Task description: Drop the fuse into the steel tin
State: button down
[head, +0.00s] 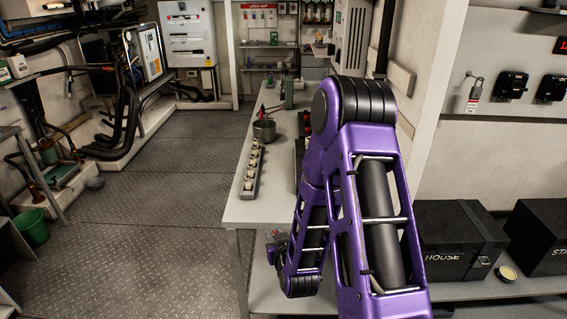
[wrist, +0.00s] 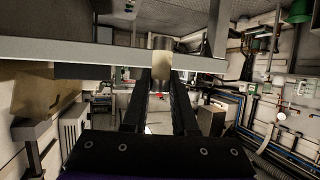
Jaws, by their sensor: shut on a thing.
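The steel tin (head: 264,132) stands on the workbench, beyond a grey strip holding several pale, short pieces. In the wrist view, my gripper (wrist: 162,92) is shut on the fuse (wrist: 162,62), a short cylinder with a pale tan band and grey metal ends. In the head view, the dark wrist end of my arm is beside the bench's left edge, low and well nearer than the tin. The fingers and the fuse cannot be made out there. The tin's inside is hidden, and I cannot pick the tin out in the wrist view.
The strip (head: 248,178) lies along the left of the workbench (head: 242,209). Something red stands by the tin. A grey bench edge (wrist: 90,52) crosses the wrist view close to the fuse. Black boxes (head: 455,240) stand at right. The chequered floor (head: 160,215) is open at left.

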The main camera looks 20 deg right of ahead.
aim_at(269, 137)
jog(key=j+u, duration=0.15)
jog(key=u, duration=0.3)
jog(key=i+j+u, duration=0.25)
jog(key=j, duration=0.2)
jog(key=i+j+u, duration=0.25)
jog(key=j, duration=0.2)
jog(key=i+j+u, duration=0.25)
jog(key=j, duration=0.15)
jog(key=i+j+u, duration=0.35)
jog(key=i, duration=0.3)
jog(key=i+z, duration=0.4)
jog(key=i+j+z, duration=0.2)
jog(key=z, duration=0.15)
jog(key=i+z, duration=0.15)
jog(key=z, duration=0.2)
jog(key=i+z, duration=0.15)
jog(key=z, duration=0.2)
jog(key=i+j+z, duration=0.1)
jog(key=z, duration=0.25)
jog(key=i+z, duration=0.15)
jog(key=z, duration=0.25)
jog(key=i+j+z, duration=0.1)
jog(key=z, duration=0.3)
jog(key=i+j+z, duration=0.1)
jog(key=z, duration=0.3)
jog(key=j+z, duration=0.2)
jog(key=z, duration=0.2)
jog(key=i+j+z, duration=0.15)
jog(key=z, duration=0.25)
